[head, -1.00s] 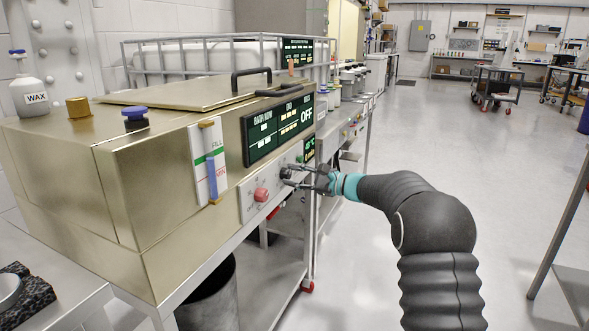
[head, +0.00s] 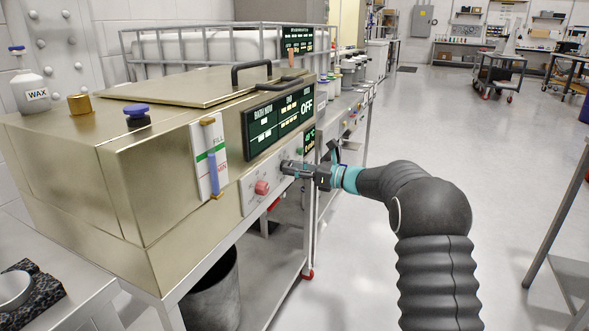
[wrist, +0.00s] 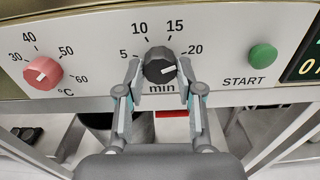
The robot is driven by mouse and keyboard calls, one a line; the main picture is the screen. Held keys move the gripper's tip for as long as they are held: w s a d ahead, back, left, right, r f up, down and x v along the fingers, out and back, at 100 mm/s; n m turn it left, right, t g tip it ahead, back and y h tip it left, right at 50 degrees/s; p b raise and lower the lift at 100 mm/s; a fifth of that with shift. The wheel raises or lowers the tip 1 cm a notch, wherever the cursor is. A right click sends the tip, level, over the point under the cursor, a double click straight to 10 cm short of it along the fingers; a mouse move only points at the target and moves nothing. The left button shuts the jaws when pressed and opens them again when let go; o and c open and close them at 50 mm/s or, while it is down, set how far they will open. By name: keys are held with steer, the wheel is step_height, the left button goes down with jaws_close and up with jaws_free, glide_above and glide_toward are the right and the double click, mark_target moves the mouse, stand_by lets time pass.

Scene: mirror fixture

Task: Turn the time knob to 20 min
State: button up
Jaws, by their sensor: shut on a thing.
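The black time knob (wrist: 158,62) is in the middle of the wrist view, above the "min" label on the light panel (wrist: 225,85). In the head view my gripper (head: 292,168) reaches the panel from the right and mostly hides the knob.
A red °C knob (wrist: 43,73) is left of the time knob, and a green START button (wrist: 262,56) is right of it. The gold bath (head: 120,190) carries a dark display reading OFF (head: 277,122). Open floor (head: 440,130) lies right of my arm.

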steer(key=shift+m, duration=0.5)
steer(key=o, duration=1.1)
steer(key=shift+o, duration=0.2)
steer(key=v, duration=1.2)
